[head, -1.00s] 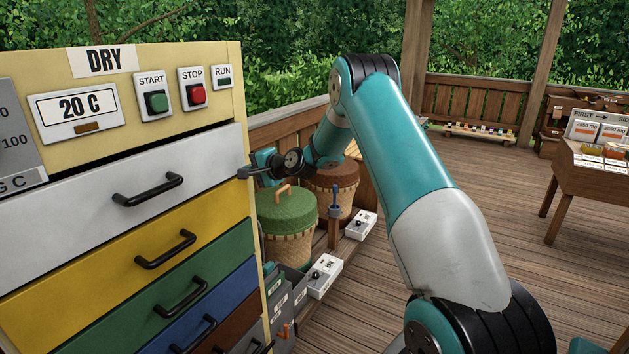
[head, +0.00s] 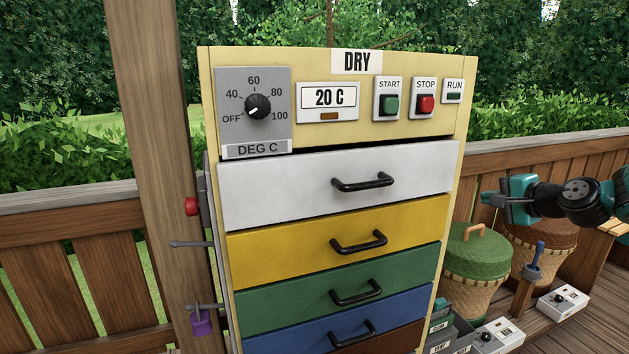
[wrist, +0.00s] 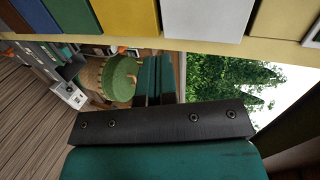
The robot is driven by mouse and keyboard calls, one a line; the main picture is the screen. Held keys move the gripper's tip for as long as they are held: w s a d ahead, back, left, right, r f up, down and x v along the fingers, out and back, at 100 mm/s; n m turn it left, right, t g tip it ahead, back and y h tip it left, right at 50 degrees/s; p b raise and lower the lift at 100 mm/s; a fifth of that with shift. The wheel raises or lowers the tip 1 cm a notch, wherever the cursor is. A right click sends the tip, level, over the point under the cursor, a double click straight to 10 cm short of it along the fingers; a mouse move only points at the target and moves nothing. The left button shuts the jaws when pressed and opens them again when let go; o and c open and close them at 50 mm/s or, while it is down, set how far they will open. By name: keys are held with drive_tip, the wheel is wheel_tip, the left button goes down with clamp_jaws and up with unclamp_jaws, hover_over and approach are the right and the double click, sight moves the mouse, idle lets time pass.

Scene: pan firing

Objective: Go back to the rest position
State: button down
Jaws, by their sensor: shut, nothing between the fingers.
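My gripper (head: 492,200) is at the right side of the head view, level with the white drawer and to the right of the cabinet. Its fingers point left and are shut with nothing between them. In the wrist view the teal fingers (wrist: 155,80) lie close together, and the dark gripper body fills the lower part. My arm enters from the right edge of the head view; most of it is out of frame.
A green-lidded basket (head: 478,253) and a brown-lidded basket (head: 541,237) stand at right, near white switch boxes (head: 563,302). A wooden post (head: 160,150) stands left.

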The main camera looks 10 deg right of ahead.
drive_tip(key=s+a+r+n+g+y, duration=0.1)
drive_tip(key=s+a+n+g, duration=0.3)
drive_tip(key=a, duration=0.8)
drive_tip(key=s+a+r+n+g+y, duration=0.1)
drive_tip(key=s+a+n+g+y, duration=0.15)
drive_tip(key=s+a+n, duration=0.6)
drive_tip(key=s+a+n+g+h, duration=0.1)
drive_tip(key=s+a+n+g, duration=0.2)
drive_tip(key=s, duration=0.8)
drive_tip(key=s+a+f+n+g+h, duration=0.1)
drive_tip(key=s+a+n+g+h, duration=0.1)
drive_tip(key=s+a+n+g, duration=0.2)
drive_tip(key=s+a+n, duration=0.1)
drive_tip(key=s+a, duration=0.2)
drive_tip(key=s, duration=0.4)
drive_tip(key=shift+s+a+f+n, duration=0.15)
drive_tip(key=shift+a+f+n, duration=0.05)
drive_tip(key=shift+n, duration=0.15)
drive_tip(key=shift+h, duration=0.25)
